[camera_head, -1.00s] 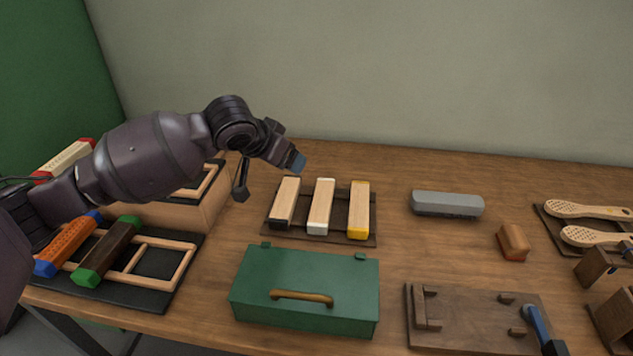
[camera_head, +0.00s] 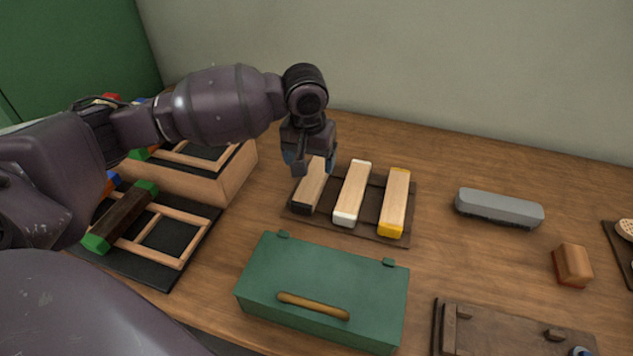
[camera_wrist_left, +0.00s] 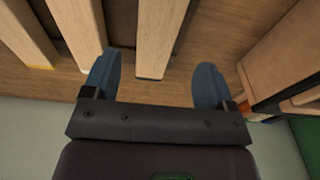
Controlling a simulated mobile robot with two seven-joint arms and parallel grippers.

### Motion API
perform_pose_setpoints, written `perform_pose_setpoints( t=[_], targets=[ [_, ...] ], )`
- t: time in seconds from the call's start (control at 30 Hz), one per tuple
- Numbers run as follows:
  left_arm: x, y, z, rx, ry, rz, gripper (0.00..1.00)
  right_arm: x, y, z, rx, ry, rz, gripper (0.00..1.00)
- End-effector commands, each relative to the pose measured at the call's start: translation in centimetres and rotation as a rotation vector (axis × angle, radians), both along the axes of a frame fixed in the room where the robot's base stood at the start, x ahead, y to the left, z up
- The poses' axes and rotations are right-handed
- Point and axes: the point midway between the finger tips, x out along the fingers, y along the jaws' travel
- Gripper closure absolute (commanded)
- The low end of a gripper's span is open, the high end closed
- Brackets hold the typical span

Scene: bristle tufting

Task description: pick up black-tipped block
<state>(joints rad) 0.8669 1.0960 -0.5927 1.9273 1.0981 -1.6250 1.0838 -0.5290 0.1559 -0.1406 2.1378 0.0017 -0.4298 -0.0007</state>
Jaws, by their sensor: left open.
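The black-tipped block (camera_head: 312,188) is a pale wooden bar with a black near end. It lies at the left of a dark tray (camera_head: 368,229), beside a white-tipped block (camera_head: 352,193) and a yellow-tipped block (camera_head: 395,203). My left gripper (camera_head: 309,164) is open above the far end of the black-tipped block and hides part of it. In the left wrist view a wooden block (camera_wrist_left: 161,38) reaches between the two blue fingertips of the gripper (camera_wrist_left: 155,85), with space on both sides. My right gripper does not show.
A green box with a handle (camera_head: 322,287) stands in front of the tray. A wooden box (camera_head: 234,172) and a black rack with a green-ended block (camera_head: 125,214) are at left. A grey bar (camera_head: 498,208) and a small brown block (camera_head: 572,264) lie right.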

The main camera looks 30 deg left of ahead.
Motion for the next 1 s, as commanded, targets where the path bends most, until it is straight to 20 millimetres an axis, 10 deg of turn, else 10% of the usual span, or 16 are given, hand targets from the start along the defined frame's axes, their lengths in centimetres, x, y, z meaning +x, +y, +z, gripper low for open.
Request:
perform_pose_setpoints(
  t=[0.57, 0.87, 1.0],
  targets=[
    [0.8, -0.2, -6.3, 0.001, 0.009, -0.003, 0.21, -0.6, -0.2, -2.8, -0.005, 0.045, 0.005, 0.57],
    [1.0, -0.2, -6.2, 0.0, -0.003, -0.002, 0.21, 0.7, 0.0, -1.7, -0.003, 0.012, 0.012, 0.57],
    [1.0, -0.2, -6.2, 0.001, -0.003, -0.002, 0.43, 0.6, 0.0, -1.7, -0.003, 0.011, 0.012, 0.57]
  ],
)
